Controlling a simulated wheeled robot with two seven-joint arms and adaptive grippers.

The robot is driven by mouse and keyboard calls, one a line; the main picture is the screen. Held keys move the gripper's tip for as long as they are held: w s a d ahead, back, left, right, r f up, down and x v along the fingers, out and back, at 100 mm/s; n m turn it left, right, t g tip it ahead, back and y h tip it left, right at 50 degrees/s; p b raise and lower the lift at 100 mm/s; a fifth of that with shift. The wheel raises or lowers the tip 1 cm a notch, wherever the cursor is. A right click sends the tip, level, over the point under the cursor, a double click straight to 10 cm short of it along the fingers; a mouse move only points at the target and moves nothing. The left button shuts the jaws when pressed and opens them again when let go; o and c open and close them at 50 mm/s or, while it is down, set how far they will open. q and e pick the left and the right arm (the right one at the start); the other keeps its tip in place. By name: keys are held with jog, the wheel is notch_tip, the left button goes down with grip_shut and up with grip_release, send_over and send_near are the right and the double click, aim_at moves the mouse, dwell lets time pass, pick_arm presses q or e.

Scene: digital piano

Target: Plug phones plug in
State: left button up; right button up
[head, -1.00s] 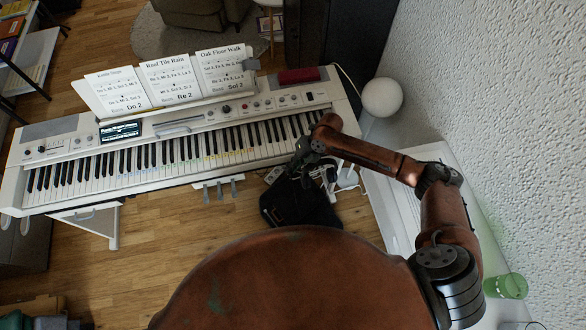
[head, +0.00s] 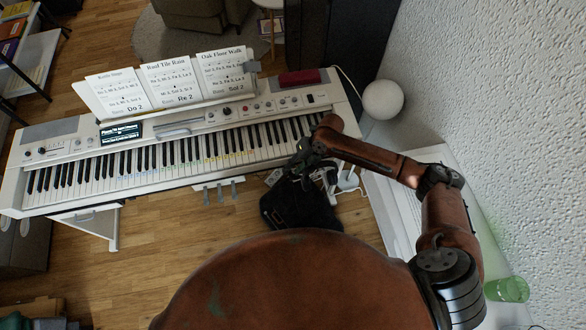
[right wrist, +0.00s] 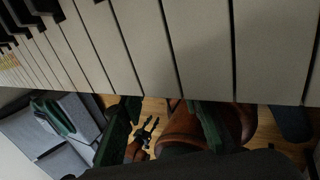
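The digital piano (head: 190,162) is white and spans the left and middle of the head view. My right gripper (head: 303,168) is at the piano's front right end, over the near edge of the keys. In the right wrist view the white keys (right wrist: 205,45) fill the top, and my two dark green fingers (right wrist: 163,127) stand apart with nothing seen between them. A small dark claw, seemingly my left gripper (right wrist: 146,130), shows beyond them; its state is too small to tell. I cannot make out the headphones, their plug or the socket.
A black bag-like thing (head: 300,207) lies on the floor below my right gripper. A white stand (head: 348,181) is beside it. A white lamp globe (head: 382,99) and a white surface (head: 393,215) line the right wall. A red object (head: 299,77) lies on the piano.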

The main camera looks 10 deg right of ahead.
jog(key=v, duration=1.1)
jog(key=shift+d+r, duration=0.15)
jog(key=shift+r, duration=0.2)
jog(key=shift+w, duration=0.1)
